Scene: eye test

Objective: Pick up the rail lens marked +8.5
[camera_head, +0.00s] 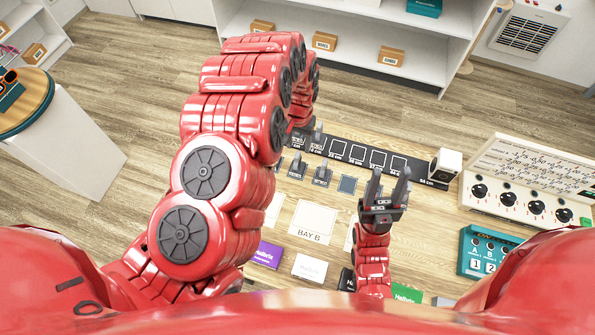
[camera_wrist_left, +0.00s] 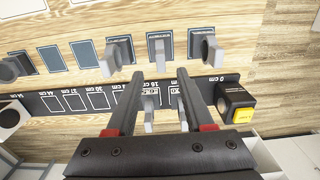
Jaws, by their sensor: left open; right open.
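Several grey lenses with black bases stand on mats on the table; two are clear in the head view (camera_head: 297,166) (camera_head: 322,175). In the left wrist view such lenses (camera_wrist_left: 117,55) (camera_wrist_left: 203,45) stand beyond the black rail (camera_wrist_left: 62,102). A grey lens (camera_wrist_left: 149,98) on the rail shows between the fingers of my open left gripper (camera_wrist_left: 160,76); I cannot tell whether they touch. No +8.5 mark is legible. In the head view my left arm hides most of its gripper. My right gripper (camera_head: 388,186) is open and empty, right of the mats.
A black lamp box with a yellow face (camera_wrist_left: 238,103) sits at the 0 cm end. A white box (camera_head: 446,164) stands at the other end. A dial panel (camera_head: 535,165) and teal box (camera_head: 487,250) are at right. A BAY B card (camera_head: 312,218) lies in front.

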